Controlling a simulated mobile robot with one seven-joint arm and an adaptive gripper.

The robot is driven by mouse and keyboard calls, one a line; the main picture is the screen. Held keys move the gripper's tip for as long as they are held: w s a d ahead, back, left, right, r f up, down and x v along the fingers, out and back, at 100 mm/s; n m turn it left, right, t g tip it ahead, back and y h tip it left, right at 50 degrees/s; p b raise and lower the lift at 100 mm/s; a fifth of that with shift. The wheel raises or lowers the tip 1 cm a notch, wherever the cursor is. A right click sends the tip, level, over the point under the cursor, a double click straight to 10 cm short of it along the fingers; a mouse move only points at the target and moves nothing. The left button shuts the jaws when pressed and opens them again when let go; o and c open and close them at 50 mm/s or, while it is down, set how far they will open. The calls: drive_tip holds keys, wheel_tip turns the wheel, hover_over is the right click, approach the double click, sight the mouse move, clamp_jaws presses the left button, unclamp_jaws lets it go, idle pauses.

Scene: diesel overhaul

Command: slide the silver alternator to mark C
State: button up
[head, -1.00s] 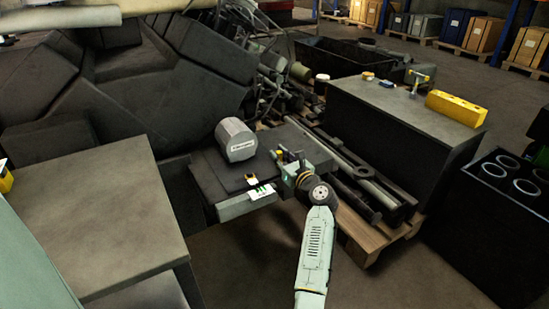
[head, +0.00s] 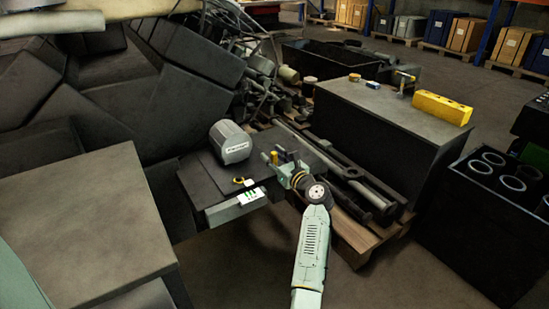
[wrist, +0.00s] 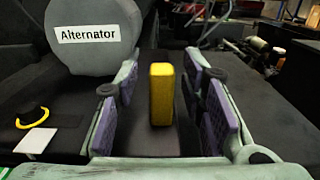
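The silver alternator (head: 231,142), a rounded grey body with a white label, sits on a dark low bench (head: 197,183) left of my gripper. In the wrist view the alternator (wrist: 93,38), labelled "Alternator", stands to the left, apart from my fingers. My gripper (head: 277,162) is low over the right part of the bench. In the wrist view my gripper (wrist: 162,105) is open, its purple pads on either side of an upright yellow block (wrist: 161,95), with gaps showing on both sides. No mark C can be read in either view.
A yellow ring-shaped item (head: 243,181) and a white card with green marks (head: 251,196) are at the bench's front edge. Long metal parts on a pallet (head: 350,235) lie to the right. A grey-topped table (head: 85,225) stands front left, a dark cabinet (head: 385,105) at right.

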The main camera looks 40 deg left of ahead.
drive_tip(key=v, duration=1.2)
